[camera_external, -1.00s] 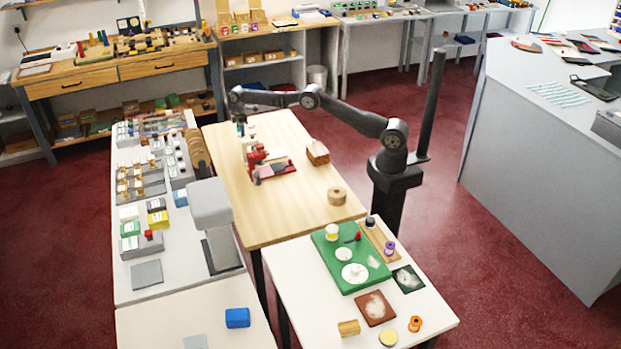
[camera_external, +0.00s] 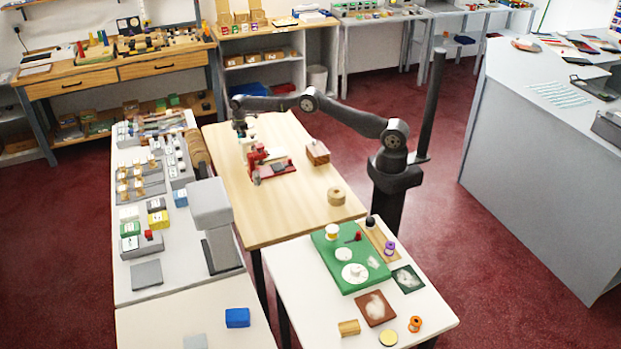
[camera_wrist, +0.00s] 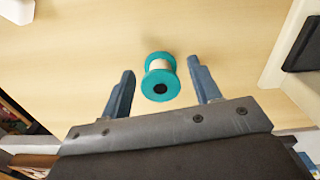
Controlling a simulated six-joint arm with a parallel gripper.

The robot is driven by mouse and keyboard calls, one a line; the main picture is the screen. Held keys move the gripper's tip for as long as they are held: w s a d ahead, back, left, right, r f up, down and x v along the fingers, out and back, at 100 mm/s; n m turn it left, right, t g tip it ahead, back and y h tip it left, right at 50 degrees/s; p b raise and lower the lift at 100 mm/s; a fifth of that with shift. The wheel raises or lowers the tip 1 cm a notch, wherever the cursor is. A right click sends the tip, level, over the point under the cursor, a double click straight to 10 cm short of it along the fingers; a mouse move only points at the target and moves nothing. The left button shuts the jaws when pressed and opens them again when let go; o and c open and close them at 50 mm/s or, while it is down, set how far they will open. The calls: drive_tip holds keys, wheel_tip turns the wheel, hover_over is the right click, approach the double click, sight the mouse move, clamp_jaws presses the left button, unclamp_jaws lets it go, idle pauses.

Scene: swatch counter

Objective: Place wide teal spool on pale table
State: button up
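The wide teal spool (camera_wrist: 160,77) has teal flanges, a cream middle and a dark centre hole. In the external view my gripper (camera_external: 241,129) hangs low over the far left part of the light wooden table (camera_external: 285,218); I cannot make out the spool clearly there. A white-topped table (camera_external: 300,285) stands in front right. I cannot tell which of these two is the pale table.
A red device (camera_external: 268,163), a wooden block (camera_external: 317,152) and a tan roll (camera_external: 336,195) stand on the wooden table. The white table carries a green mat (camera_external: 329,262), an orange spool (camera_external: 415,324) and a purple spool (camera_external: 390,247). Its front left part is clear.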

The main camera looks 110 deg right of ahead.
drive_tip(key=shift+r, duration=0.1)
wheel_tip(320, 180, up, 12)
idle(0.5)
wheel_tip(320, 180, down, 12)
wheel_tip(320, 180, up, 2)
drive_tip(key=shift+r, duration=0.9)
